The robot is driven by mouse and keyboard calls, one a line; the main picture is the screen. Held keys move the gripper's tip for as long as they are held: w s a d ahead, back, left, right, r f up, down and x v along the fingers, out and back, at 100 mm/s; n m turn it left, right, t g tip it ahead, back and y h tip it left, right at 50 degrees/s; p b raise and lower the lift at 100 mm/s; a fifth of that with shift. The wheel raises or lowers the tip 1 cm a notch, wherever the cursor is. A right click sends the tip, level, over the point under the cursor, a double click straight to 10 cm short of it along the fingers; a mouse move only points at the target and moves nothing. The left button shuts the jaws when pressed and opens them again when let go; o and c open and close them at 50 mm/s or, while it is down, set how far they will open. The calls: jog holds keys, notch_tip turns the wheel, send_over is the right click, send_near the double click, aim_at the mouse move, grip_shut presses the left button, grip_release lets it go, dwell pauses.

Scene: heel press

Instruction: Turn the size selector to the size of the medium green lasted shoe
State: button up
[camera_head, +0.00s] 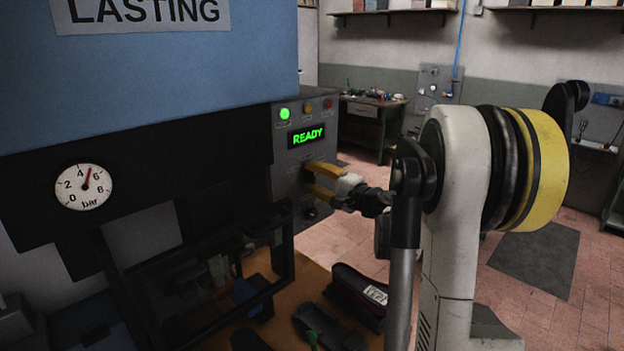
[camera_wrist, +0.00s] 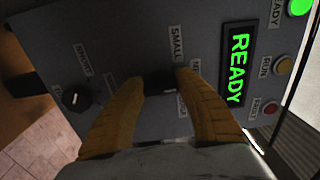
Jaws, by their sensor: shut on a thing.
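The size selector (camera_wrist: 160,84) is a black knob on the grey control panel. In the wrist view it sits between the yellow fingertips of my gripper (camera_wrist: 163,78), which is shut on it. A SMALL label (camera_wrist: 177,43) shows beside the knob; other labels are partly covered by a finger. I cannot read where the knob points. In the head view my gripper (camera_head: 310,180) reaches the panel below the READY display (camera_head: 307,136), and the selector is hidden. Dark shoes lie on the bench, including one with a white label (camera_head: 350,288); I cannot make out the green one.
A second black knob (camera_wrist: 76,97) with its own labels sits on the panel; it shows below my gripper in the head view (camera_head: 311,213). A green lamp (camera_head: 284,114) is lit. A black frame (camera_head: 283,238) stands left of the gripper. Open floor lies to the right.

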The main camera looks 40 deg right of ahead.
dwell(0.3)
jog(key=o, duration=1.2)
jog(key=s+d, duration=0.1)
jog(key=s, duration=1.1)
jog(key=shift+d, duration=0.35)
jog(key=shift+w, duration=0.1)
